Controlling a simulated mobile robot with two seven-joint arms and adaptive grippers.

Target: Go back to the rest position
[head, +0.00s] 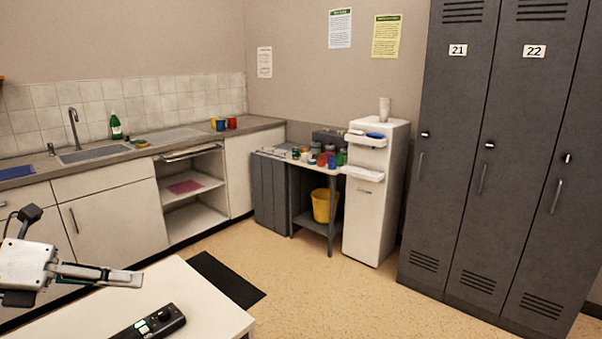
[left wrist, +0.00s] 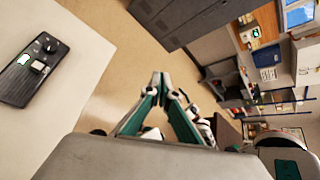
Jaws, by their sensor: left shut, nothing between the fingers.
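My left gripper (head: 133,278) comes in from the left in the head view, above the near white table. Its fingers are shut with nothing between them. In the left wrist view the fingertips of the left gripper (left wrist: 159,80) meet over the floor, apart from any object. My right gripper does not show in either view.
A black device with buttons (head: 155,323) lies on the white table (head: 190,290); the device also shows in the left wrist view (left wrist: 34,68). Beyond are a counter with a sink (head: 93,153), a small side table (head: 327,170), a white dispenser (head: 372,205) and grey lockers (head: 490,200).

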